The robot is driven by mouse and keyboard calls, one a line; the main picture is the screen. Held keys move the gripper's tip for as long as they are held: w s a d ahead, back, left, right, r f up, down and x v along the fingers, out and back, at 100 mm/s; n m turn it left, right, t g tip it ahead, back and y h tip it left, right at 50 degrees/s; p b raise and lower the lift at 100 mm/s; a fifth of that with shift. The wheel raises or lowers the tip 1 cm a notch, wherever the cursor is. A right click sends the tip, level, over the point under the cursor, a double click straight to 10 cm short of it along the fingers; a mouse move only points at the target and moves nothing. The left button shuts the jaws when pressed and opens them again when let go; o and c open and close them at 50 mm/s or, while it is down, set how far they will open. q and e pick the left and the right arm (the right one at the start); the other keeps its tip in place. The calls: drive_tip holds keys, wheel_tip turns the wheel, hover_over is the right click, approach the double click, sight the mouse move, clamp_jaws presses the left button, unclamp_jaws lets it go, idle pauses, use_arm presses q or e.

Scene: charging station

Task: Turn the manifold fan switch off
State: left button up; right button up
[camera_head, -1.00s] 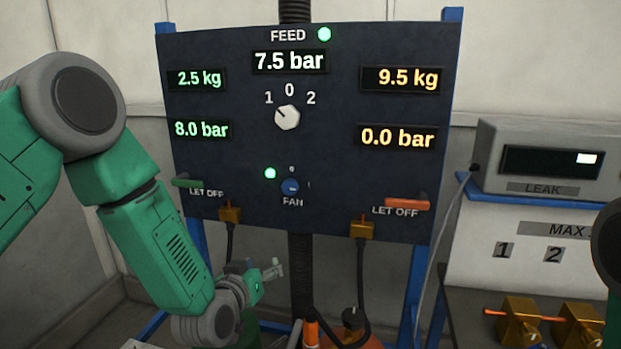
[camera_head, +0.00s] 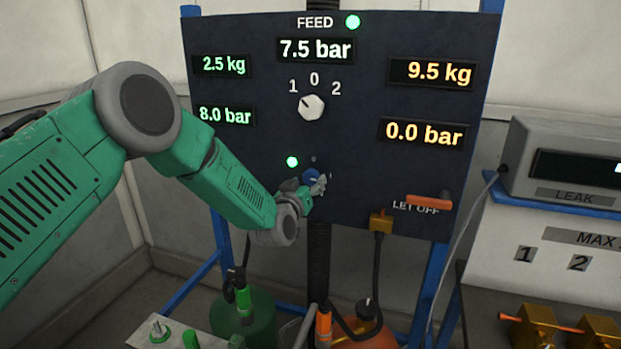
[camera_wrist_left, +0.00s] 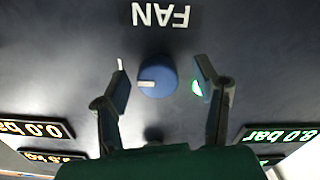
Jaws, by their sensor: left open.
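The blue FAN knob (camera_head: 311,176) sits low on the dark panel, partly hidden by my left gripper (camera_head: 318,186). In the left wrist view, which is upside down, the knob (camera_wrist_left: 157,76) is plain, and its white pointer line points left toward a white mark. My left gripper (camera_wrist_left: 161,78) is open, with one finger on each side of the knob and a visible gap at both sides. I cannot tell how deep the fingertips reach. A green lamp (camera_head: 292,161) is lit at the knob's upper left. My right gripper is out of view.
The white FEED selector (camera_head: 311,107) is above on the panel (camera_head: 350,150). An orange LET OFF handle (camera_head: 429,201) and a brass fitting (camera_head: 381,222) with a hose are at the lower right. The LEAK box (camera_head: 565,165) stands further right.

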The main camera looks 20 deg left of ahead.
use_arm(q)
drive_tip(key=shift+w+d, duration=0.25)
drive_tip(key=shift+w, duration=0.3)
drive_tip(key=shift+w+d, duration=0.2)
drive_tip(key=shift+w, duration=0.3)
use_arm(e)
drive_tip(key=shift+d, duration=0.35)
use_arm(q)
drive_tip(key=shift+a, duration=0.15)
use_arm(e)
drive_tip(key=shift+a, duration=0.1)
use_arm(q)
drive_tip(key=shift+a, duration=0.15)
drive_tip(key=shift+c, duration=0.8)
drive_tip(key=c, duration=1)
drive_tip(key=shift+c, duration=0.2)
